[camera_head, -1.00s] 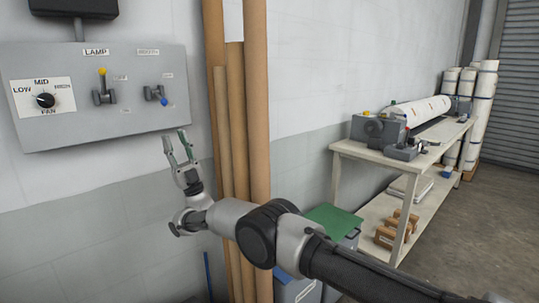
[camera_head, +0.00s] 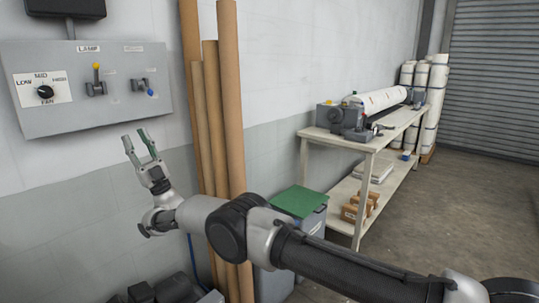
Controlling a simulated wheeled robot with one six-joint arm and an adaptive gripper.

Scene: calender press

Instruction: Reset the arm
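My gripper (camera_head: 139,143) is open and empty, with its fingers pointing up. It is in front of the wall, just below the right part of the grey control panel (camera_head: 60,118), apart from it. My arm reaches in from the lower right, bent at the elbow. The panel carries a fan knob (camera_head: 45,92), a lamp switch with a yellow tip (camera_head: 96,78) standing up, and another switch with a blue tip (camera_head: 143,87) hanging down to the right.
Several brown cardboard tubes (camera_head: 229,110) lean on the wall right of my gripper. A bin with a green lid (camera_head: 297,201) stands behind my arm. A worktable (camera_head: 352,142) bears the calender press (camera_head: 375,101). White rolls (camera_head: 435,95) stand beyond. Open floor (camera_head: 470,210) lies at the right.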

